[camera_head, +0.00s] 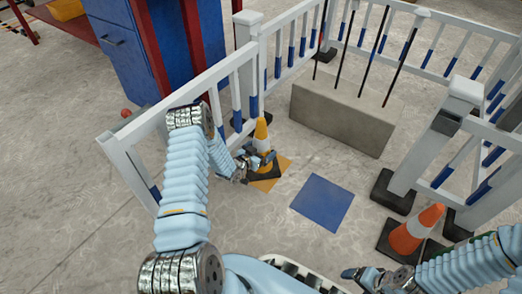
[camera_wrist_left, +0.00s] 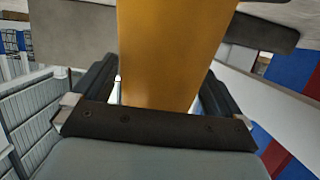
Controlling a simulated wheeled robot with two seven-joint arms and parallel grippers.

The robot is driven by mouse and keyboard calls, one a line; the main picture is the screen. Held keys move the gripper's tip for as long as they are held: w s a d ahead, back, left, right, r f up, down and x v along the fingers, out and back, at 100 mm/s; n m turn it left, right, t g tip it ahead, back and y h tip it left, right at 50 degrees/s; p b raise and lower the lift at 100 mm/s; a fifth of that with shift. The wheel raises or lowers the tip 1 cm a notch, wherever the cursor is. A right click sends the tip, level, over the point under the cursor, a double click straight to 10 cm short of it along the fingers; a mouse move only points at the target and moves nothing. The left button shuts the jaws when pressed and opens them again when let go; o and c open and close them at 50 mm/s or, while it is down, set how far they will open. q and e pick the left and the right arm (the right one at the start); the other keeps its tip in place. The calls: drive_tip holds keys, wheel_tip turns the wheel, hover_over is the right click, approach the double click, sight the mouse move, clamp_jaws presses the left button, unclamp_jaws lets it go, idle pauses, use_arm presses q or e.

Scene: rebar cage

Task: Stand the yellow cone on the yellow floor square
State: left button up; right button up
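The yellow cone (camera_head: 261,134), with a pale band and a dark base, is upright over the yellow floor square (camera_head: 285,162). Its base hides much of the square; I cannot tell whether it touches the floor. My left gripper (camera_head: 259,160) is at the cone's lower body. In the left wrist view the cone's body (camera_wrist_left: 165,50) fills the space between the two fingers (camera_wrist_left: 160,80), which lie close against both sides. My right gripper (camera_head: 360,275) is at the bottom of the head view, away from the cone, and its finger gap is unclear.
A blue floor square (camera_head: 322,203) lies right of the yellow one. An orange-and-white cone (camera_head: 417,229) stands at the right near my right arm. White-and-blue barriers (camera_head: 232,85) run close behind my left arm. A concrete block (camera_head: 340,118) with upright bars stands behind.

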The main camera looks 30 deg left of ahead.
use_arm(q)
drive_tip(key=shift+s+r, duration=0.1)
drive_tip(key=shift+r, duration=0.15)
drive_tip(key=d+p+v, duration=0.1)
drive_tip(key=p+v, duration=0.2)
drive_tip(key=v, duration=0.8)
drive_tip(key=s+d+f+n+g+h, duration=0.1)
drive_tip(key=s+d+g, duration=0.25)
drive_tip(key=d, duration=0.45)
drive_tip(key=s+d+f+n+g+h, duration=0.1)
drive_tip(key=s+d+g, duration=0.1)
drive_tip(key=d+g, duration=0.35)
drive_tip(key=s+d+r+n+g, duration=0.1)
drive_tip(key=s+d+g, duration=0.3)
drive_tip(key=s+d, duration=0.8)
drive_tip(key=shift+s+r+g+h, duration=0.15)
drive_tip(key=shift+s+g+h, duration=0.2)
drive_tip(key=shift+s, duration=0.65)
drive_tip(key=shift+w, duration=0.1)
drive_tip(key=shift+c, duration=0.2)
